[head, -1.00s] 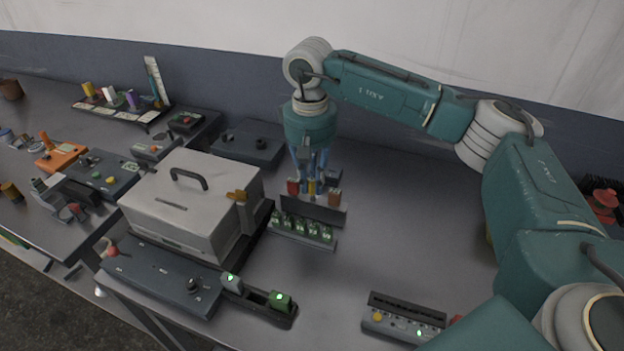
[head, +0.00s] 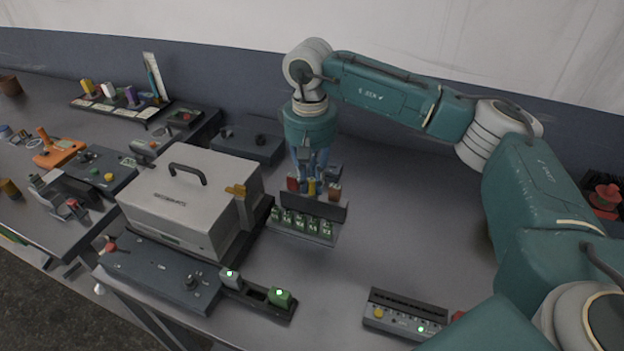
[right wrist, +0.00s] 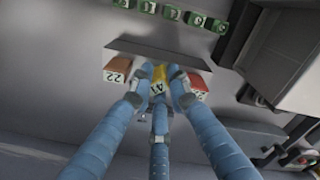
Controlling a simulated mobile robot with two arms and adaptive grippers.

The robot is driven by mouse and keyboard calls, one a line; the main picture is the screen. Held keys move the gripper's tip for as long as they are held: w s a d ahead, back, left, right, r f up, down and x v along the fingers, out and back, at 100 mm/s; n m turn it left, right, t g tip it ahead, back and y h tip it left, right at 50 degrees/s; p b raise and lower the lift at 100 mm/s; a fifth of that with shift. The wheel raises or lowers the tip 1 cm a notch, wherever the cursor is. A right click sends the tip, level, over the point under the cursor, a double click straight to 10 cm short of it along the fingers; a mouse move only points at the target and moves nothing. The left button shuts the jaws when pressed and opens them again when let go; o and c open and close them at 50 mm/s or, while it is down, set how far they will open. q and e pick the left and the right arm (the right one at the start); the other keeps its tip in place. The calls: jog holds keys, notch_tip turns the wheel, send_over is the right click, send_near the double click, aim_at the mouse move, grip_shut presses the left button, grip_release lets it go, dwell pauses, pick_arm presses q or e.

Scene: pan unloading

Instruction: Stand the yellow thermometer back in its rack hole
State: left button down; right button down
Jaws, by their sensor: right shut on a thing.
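The yellow thermometer (head: 311,187) is in the row behind a dark upright plate (head: 313,206), between a red block (head: 293,184) and an orange-brown one (head: 334,191). My right gripper (head: 311,178) points down over it and is shut on its top. In the right wrist view the fingers (right wrist: 160,88) close around the yellow thermometer (right wrist: 158,78); its face has a number. The plate (right wrist: 160,53) hides its lower part and the hole, so I cannot tell how deep it sits. My left gripper is not in view.
Green numbered blocks (head: 302,222) line up in front of the plate. A pale box with a handle (head: 185,205) stands close to the left. A dark panel with a yellow knob (head: 400,315) lies at the front right. Bare table is right of the rack.

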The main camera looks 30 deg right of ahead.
jog(key=shift+f, duration=0.2)
jog(key=c, duration=1.6)
grip_release()
notch_tip(320, 180, up, 12)
jog(key=shift+a, duration=0.1)
